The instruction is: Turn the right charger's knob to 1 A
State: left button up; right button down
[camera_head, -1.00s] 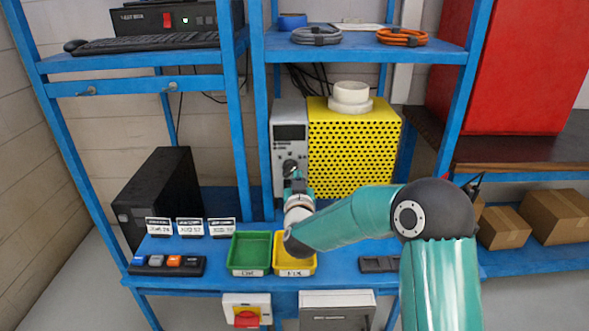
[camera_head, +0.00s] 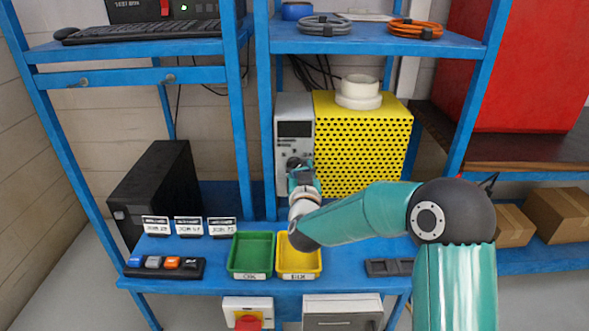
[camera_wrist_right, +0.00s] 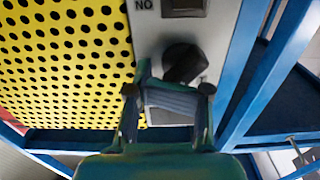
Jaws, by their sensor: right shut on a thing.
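The charger is a tall grey unit (camera_head: 282,140) on the blue bench, with a dark display and a black knob (camera_head: 292,163) on its front. In the right wrist view the knob (camera_wrist_right: 184,62) stands on the grey panel (camera_wrist_right: 219,45), its pointer bar slanting; the scale around it cannot be read. My right gripper (camera_head: 299,176) is at the knob. In the wrist view its fingers (camera_wrist_right: 167,88) are shut on the knob and hide its lower part. My left gripper is not in view.
A yellow perforated box (camera_head: 362,145) stands close against the charger's right side. Blue uprights (camera_head: 266,110) stand left of the charger. A black case (camera_head: 160,190) stands further left.

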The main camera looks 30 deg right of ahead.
jog(key=shift+a+r, duration=0.1)
jog(key=shift+r, duration=0.25)
dwell(0.6)
jog(key=shift+w+a+r, duration=0.3)
jog(key=shift+a+r, duration=0.1)
jog(key=shift+a, duration=0.05)
dwell(1.2)
jog(key=shift+w+a+f+b, duration=0.15)
jog(key=shift+a+b, duration=0.1)
jog(key=shift+a, duration=0.15)
jog(key=shift+w+a+b, duration=0.15)
jog(key=shift+a+b, duration=0.05)
jog(key=shift+a, duration=0.2)
dwell(1.0)
jog(key=shift+a, duration=0.3)
dwell(1.0)
jog(key=shift+s+d+b, duration=0.2)
jog(key=shift+d+b, duration=0.15)
jog(key=shift+b, duration=0.05)
jog(key=shift+s+a+f+b, duration=0.15)
jog(key=shift+s+a+b, duration=0.2)
jog(key=shift+s, duration=0.2)
jog(key=b, duration=0.1)
send_near(290, 161)
jog(key=shift+s+d+r, duration=0.3)
jog(key=shift+s+r, duration=0.05)
